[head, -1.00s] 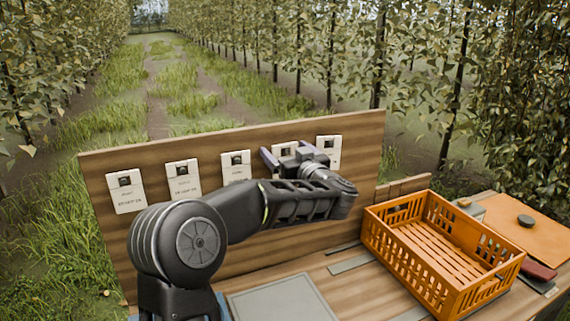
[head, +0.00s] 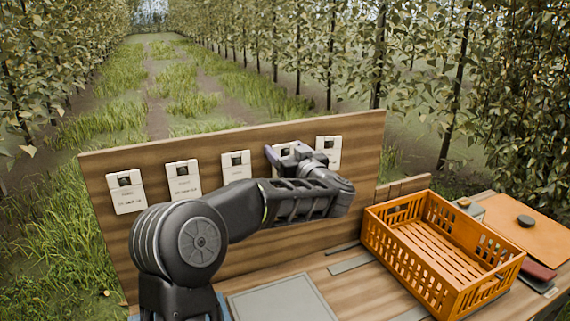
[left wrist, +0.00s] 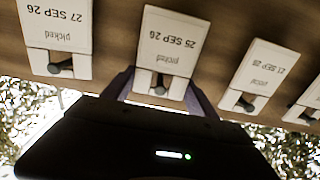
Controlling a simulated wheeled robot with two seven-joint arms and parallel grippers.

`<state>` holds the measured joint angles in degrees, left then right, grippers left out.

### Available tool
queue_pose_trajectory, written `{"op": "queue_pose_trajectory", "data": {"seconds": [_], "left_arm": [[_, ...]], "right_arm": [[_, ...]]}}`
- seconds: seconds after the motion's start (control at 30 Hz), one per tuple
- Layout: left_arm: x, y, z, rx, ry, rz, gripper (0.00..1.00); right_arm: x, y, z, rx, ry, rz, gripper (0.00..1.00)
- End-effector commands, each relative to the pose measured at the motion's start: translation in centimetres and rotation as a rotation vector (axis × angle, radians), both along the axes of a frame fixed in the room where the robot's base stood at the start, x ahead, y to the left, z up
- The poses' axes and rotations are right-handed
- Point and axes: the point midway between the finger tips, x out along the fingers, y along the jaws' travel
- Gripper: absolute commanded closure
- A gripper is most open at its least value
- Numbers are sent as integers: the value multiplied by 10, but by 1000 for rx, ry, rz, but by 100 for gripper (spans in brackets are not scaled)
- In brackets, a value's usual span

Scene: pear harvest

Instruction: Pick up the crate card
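Several white crate cards hang in a row on an upright wooden board. My left gripper (head: 287,155) is at the second card from the right (head: 285,148), partly covering it in the head view. In the left wrist view this card reads "picked 25 SEP 26" (left wrist: 172,45) and appears upside down, with a dark peg at its clip end. The two purple fingers of the left gripper (left wrist: 161,93) stand on either side of that end, close to its edges. I cannot tell whether they touch it. My right gripper is not in view.
The "27 SEP 26" card (left wrist: 58,30) and the "21 SEP 26" card (left wrist: 264,70) hang close on either side. An orange slatted crate (head: 440,250) stands on the bench to the right, beside an orange board (head: 535,235). A grey panel (head: 282,300) lies in front.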

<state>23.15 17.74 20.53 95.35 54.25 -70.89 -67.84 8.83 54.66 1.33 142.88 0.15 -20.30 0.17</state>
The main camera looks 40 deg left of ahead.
Motion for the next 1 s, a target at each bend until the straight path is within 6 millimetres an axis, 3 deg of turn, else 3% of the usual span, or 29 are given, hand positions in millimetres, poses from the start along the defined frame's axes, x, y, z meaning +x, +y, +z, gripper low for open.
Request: {"op": "queue_pose_trajectory", "data": {"seconds": [0.47, 1.0], "left_arm": [[0, 0, 0, 0, 0, 0, 73], [0, 6, 4, 0, 0, -1, 74]], "right_arm": [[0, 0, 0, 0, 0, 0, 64], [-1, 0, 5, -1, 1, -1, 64]]}}
